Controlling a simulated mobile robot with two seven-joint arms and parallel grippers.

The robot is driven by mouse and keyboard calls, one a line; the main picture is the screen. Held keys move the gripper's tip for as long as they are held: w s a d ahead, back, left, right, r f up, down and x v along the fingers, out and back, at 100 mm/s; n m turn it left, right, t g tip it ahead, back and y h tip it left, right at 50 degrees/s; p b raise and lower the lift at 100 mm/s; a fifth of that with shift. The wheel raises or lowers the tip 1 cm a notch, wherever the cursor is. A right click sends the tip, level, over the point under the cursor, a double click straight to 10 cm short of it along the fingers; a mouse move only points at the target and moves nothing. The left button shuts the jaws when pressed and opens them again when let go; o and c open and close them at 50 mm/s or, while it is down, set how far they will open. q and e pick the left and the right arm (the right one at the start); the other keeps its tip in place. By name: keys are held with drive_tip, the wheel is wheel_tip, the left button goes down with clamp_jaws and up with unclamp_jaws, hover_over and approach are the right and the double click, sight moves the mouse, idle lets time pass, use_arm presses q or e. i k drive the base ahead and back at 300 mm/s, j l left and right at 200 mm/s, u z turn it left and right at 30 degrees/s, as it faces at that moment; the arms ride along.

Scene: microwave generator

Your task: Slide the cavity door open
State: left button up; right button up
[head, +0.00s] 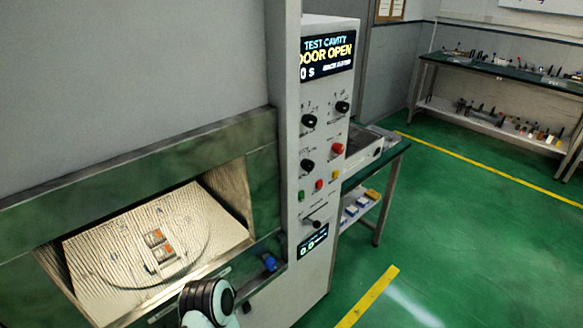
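The test cavity (241,190) is a metal-framed opening in a large grey machine, and its front is uncovered. Inside, a ribbed light floor with a round plate (185,222) bears a small device (160,246) with orange and white parts. The screen (327,54) on the control column reads "TEST CAVITY DOOR OPEN". A plain grey panel (130,80) stands above the opening; I cannot tell whether it is the door. A small blue part (270,262) sits on the lower right sill. A rounded white-and-black link of my arm shows at the bottom; no gripper fingers are visible.
The control column (318,130) carries knobs, coloured buttons and a lever (315,222). A green-topped bench (385,165) stands just right of it. A workbench (500,70) with small items is at the back right. The green floor between is clear.

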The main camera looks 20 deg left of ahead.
sight(32, 296)
drive_tip(key=u, duration=0.45)
drive_tip(key=j+u, duration=0.15)
drive_tip(key=u, duration=0.7)
drive_tip(key=j+u, duration=0.15)
drive_tip(key=u, duration=0.3)
